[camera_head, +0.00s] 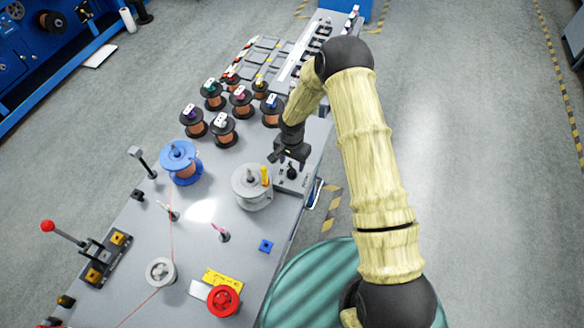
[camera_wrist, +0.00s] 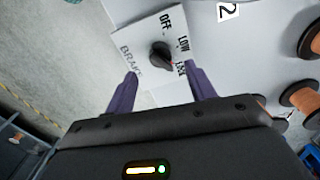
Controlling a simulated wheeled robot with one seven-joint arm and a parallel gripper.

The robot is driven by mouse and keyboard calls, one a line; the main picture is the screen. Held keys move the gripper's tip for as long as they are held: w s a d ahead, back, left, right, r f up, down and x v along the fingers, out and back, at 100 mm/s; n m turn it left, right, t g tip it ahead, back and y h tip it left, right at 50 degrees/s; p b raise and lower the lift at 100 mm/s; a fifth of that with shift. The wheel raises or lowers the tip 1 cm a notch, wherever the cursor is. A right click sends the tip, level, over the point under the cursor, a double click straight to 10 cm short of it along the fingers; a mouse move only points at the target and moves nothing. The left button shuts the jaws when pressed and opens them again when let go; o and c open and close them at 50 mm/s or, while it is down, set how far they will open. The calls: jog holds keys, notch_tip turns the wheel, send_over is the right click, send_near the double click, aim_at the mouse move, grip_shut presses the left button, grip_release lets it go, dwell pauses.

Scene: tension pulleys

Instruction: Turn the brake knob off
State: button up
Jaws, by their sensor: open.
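The brake knob (camera_wrist: 161,55) is a dark round knob on a light plate (camera_wrist: 124,29) marked BRAKE, OFF, LOW and LOCK in the wrist view. A red mark on the knob faces the LOW and LOCK side; I cannot tell exactly which label it meets. In the head view the knob (camera_head: 292,172) sits on a small grey box at the bench's right edge. My gripper (camera_wrist: 160,82) is open, its two purple fingers apart on either side below the knob, not visibly touching it. In the head view my gripper (camera_head: 287,160) is just above the box, partly covering it.
A grey spool (camera_head: 250,188) with a yellow peg stands just left of the box, close to my gripper. A blue spool (camera_head: 180,162) is farther left. Several copper-wire spools (camera_head: 224,131) stand behind. A red-knobbed lever (camera_head: 48,226) is at the far left. Open floor lies to the right.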

aim_at(292, 170)
jog(key=shift+f+p, duration=0.55)
jog(key=shift+f, duration=2.05)
jog(key=shift+c, duration=0.4)
jog(key=c, duration=0.9)
